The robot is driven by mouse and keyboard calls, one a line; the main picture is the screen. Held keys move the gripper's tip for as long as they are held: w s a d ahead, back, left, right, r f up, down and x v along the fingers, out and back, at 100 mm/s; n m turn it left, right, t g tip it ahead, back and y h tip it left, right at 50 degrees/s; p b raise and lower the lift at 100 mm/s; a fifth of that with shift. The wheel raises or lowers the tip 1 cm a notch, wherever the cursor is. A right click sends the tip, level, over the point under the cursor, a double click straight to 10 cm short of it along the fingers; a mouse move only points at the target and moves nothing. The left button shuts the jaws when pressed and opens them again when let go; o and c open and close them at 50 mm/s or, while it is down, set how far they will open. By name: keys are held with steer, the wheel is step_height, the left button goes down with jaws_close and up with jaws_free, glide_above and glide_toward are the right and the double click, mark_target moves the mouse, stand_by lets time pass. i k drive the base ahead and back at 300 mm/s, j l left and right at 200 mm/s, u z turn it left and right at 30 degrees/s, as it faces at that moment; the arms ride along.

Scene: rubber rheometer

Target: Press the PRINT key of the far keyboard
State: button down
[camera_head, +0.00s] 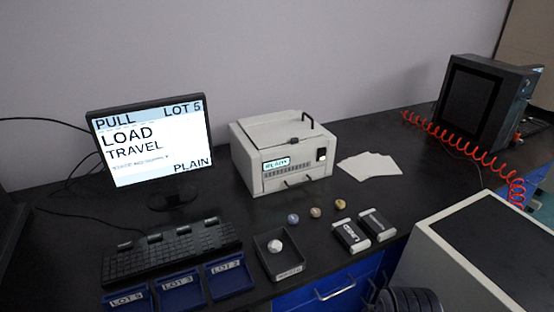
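A black keyboard (172,250) lies on the dark bench at the left, in front of the monitor. Several larger raised keys or blocks with pale labels stand along its back edge, such as the one at its right end (211,221). Their labels are too small to read, so I cannot tell which is PRINT. It is the only keyboard I can make out. The monitor (150,140) shows PULL, LOT 5, LOAD, TRAVEL and PLAIN. My gripper is not visible in this view, and nothing is seen touching the keyboard.
Blue LOT trays (231,287) sit in front of the keyboard. A small dark tray (293,268) holds a pale lump. A white machine (260,180), small balls, two labelled blocks (351,237) and white sheets (369,165) lie rightward. A red coiled hose (470,150) hangs far right.

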mark_target(214, 219)
steer(key=u, duration=1.45)
